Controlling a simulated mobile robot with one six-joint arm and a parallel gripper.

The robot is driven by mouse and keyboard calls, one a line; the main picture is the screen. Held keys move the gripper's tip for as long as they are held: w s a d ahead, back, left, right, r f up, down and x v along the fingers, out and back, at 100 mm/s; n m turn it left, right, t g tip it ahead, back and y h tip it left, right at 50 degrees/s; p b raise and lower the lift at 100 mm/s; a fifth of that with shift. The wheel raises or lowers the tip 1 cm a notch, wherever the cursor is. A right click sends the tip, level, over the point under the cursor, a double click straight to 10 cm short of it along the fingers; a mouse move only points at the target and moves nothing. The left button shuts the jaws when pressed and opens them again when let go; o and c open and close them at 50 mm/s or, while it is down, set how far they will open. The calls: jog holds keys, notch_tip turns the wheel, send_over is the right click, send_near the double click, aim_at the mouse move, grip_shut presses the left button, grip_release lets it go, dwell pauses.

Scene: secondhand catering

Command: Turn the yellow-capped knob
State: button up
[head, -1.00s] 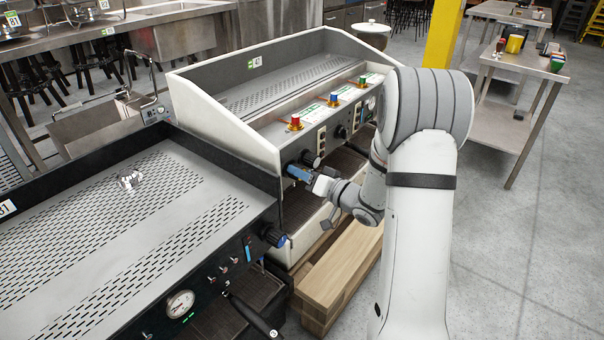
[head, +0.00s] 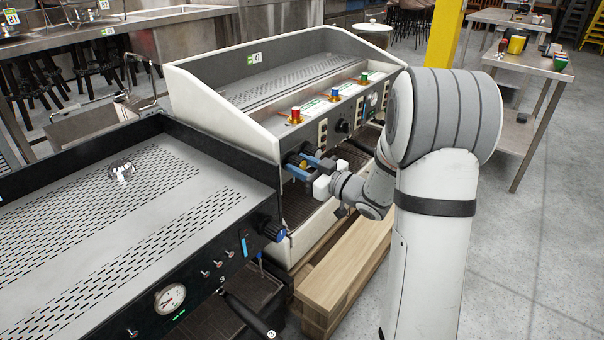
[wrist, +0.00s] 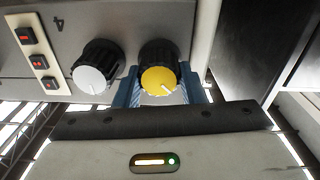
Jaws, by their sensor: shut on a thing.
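The yellow-capped knob (wrist: 160,78) has a black ribbed skirt and sits on the grey front panel of the espresso machine.
A white-capped knob (wrist: 95,68) is close beside it, left in the wrist view, with red-lit switches (wrist: 34,60) beyond. The espresso machine (head: 228,125) has red, blue and green-topped parts along its upper ledge. A second dark machine (head: 110,240) stands close in front at left.

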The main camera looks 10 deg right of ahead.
jog(key=n+b, duration=0.3)
jog(key=n, duration=0.1)
jog(key=shift+f, duration=0.25)
jog(key=shift+a+r+n+b, duration=0.1)
jog(key=shift+n+b, duration=1.1)
jog(key=shift+n, duration=1.1)
jog(key=o, duration=1)
